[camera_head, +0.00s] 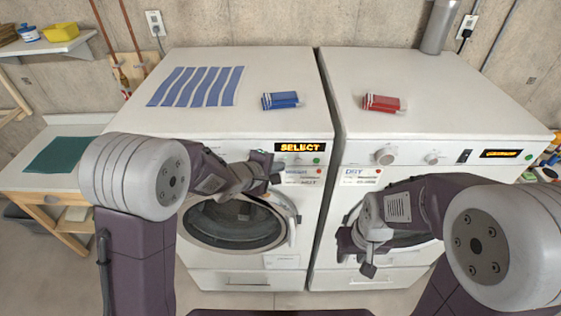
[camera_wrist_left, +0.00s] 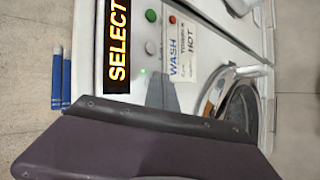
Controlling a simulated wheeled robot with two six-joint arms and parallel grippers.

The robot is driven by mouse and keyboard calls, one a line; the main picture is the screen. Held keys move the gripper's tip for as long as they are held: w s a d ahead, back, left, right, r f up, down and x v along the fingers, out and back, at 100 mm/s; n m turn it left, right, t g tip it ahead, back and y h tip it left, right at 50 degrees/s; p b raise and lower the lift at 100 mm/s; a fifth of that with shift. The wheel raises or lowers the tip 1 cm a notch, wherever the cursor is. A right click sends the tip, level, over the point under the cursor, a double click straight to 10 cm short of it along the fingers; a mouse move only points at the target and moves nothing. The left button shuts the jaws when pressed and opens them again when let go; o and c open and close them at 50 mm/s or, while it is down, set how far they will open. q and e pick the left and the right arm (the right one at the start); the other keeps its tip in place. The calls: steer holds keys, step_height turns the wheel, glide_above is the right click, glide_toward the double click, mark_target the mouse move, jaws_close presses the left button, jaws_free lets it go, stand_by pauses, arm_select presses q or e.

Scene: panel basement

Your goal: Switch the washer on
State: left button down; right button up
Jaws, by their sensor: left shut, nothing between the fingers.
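The washer (camera_head: 185,258) is the left white machine. Its lit display (camera_head: 300,147) reads SELECT, also in the left wrist view (camera_wrist_left: 117,45). A label (camera_wrist_left: 181,60) beside the display reads WASH and HOT. My left gripper (camera_head: 272,167) is shut and empty in front of the control panel, just left of the label; contact cannot be told. My right gripper (camera_head: 362,255) hangs before the dryer door; its fingers are unclear.
The dryer (camera_head: 440,95) stands close on the right, its label reading DRY, with knobs and a black switch (camera_head: 465,156). A striped cloth (camera_head: 197,87), a blue box (camera_head: 281,100) and a red box (camera_head: 383,103) lie on top. A bench (camera_head: 40,180) stands left.

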arm_select(q)
steer(key=shift+s, duration=0.6)
steer(key=s+b, duration=0.1)
steer(key=s, duration=0.5)
steer(key=shift+f, duration=0.1)
